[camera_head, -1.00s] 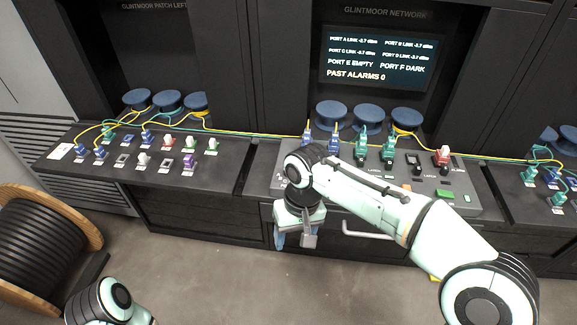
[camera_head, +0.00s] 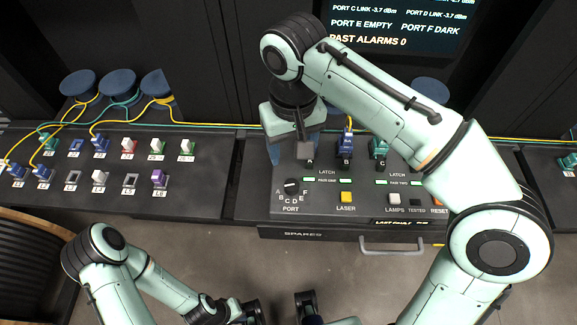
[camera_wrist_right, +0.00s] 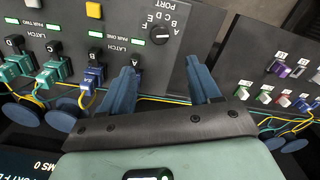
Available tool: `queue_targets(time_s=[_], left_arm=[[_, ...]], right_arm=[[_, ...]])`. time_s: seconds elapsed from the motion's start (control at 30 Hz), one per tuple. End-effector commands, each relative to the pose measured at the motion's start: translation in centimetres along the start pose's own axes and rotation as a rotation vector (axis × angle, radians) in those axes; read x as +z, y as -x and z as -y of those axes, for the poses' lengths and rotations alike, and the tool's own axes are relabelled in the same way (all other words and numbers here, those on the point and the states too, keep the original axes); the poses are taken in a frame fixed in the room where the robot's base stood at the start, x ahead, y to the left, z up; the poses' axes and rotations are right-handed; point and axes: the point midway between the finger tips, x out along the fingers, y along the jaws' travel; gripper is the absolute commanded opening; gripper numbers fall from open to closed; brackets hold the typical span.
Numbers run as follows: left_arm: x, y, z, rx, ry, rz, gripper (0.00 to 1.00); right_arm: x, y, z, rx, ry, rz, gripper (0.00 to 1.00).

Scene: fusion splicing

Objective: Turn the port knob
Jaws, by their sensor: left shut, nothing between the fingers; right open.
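The port knob (camera_head: 291,187) is a small dark dial on the left end of the grey console panel, ringed by letters A to F. It also shows in the right wrist view (camera_wrist_right: 160,36); I cannot tell which letter it points to. My right gripper (camera_head: 291,160) hangs above the panel, just behind the knob. In the right wrist view my right gripper (camera_wrist_right: 161,66) has its two blue fingers spread and empty, with the knob beyond their tips and not between them.
A yellow laser button (camera_head: 346,197) and blue port A or B plug (camera_head: 345,147) with cable stand right of the knob. A drawer handle (camera_head: 392,247) juts below. The left patch panel (camera_head: 205,207) holds several coloured connectors. My right forearm covers the console's right part.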

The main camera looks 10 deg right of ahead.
Motion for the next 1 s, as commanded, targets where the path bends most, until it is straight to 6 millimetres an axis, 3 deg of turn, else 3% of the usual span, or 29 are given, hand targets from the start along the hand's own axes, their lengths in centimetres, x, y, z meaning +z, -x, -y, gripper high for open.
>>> queue_targets(time_s=[0.3,0.53,0.7,1.0], left_arm=[[0.2,-2.1,0.8,-0.003,0.003,0.008,0.0],[0.1,-3.0,1.1,-0.003,0.004,0.007,0.0],[-0.1,-3.1,1.1,-0.001,0.003,0.001,0.0],[-0.2,-3.1,1.1,-0.001,0.002,-0.001,0.0]], right_arm=[[0.1,-6.6,-0.1,0.002,-0.001,0.007,0.62],[0.1,-10.7,-0.1,0.001,-0.001,0.004,0.62],[0.1,-12.2,-0.1,0.001,-0.001,0.003,0.62],[0.0,-12.6,0.0,0.0,-0.001,0.001,0.62]])
